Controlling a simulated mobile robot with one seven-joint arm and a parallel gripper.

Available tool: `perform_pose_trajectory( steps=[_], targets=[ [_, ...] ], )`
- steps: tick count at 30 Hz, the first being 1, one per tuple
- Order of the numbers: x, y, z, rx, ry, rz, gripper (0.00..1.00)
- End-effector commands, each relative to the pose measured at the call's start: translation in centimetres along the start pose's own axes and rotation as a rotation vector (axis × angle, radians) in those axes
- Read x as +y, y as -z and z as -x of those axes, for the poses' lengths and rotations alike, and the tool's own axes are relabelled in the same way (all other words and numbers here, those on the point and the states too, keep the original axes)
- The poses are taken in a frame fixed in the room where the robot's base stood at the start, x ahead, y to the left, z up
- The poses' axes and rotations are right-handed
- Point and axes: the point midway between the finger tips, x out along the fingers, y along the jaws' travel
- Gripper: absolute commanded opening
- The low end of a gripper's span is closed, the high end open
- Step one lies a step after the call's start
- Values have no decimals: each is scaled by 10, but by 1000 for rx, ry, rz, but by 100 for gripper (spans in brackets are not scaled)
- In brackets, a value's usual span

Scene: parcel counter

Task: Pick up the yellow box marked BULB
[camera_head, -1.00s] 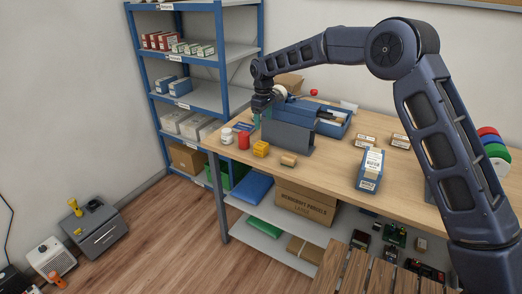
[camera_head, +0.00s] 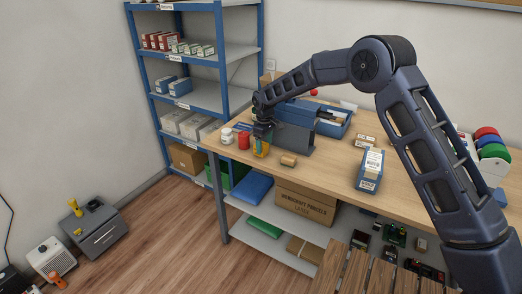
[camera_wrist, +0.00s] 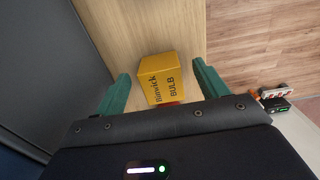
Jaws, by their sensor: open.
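The yellow box (camera_wrist: 165,74) marked BULB stands on the wooden counter near its left end. In the wrist view it lies between and a little beyond the two green fingertips of my gripper (camera_wrist: 163,88). The gripper is open, with a gap on both sides of the box. In the head view my gripper (camera_head: 260,142) hangs down over the yellow box (camera_head: 261,151) and partly hides it. A bit of red shows at the box's near end in the wrist view; I cannot tell what it is.
A white jar (camera_head: 227,136) and a red container (camera_head: 243,140) stand left of the box. A brown cylinder (camera_head: 288,160) lies to the right. A dark grey block (camera_head: 293,138) stands close behind. The counter's front edge is near the box.

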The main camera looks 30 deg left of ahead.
Motion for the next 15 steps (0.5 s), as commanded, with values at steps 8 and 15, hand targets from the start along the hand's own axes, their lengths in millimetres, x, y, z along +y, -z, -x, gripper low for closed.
perform_pose_trajectory(
  steps=[8,15],
  targets=[
    [0,-1,-27,0,0,-1,73],
    [0,-1,-26,0,0,-1,57]
  ],
)
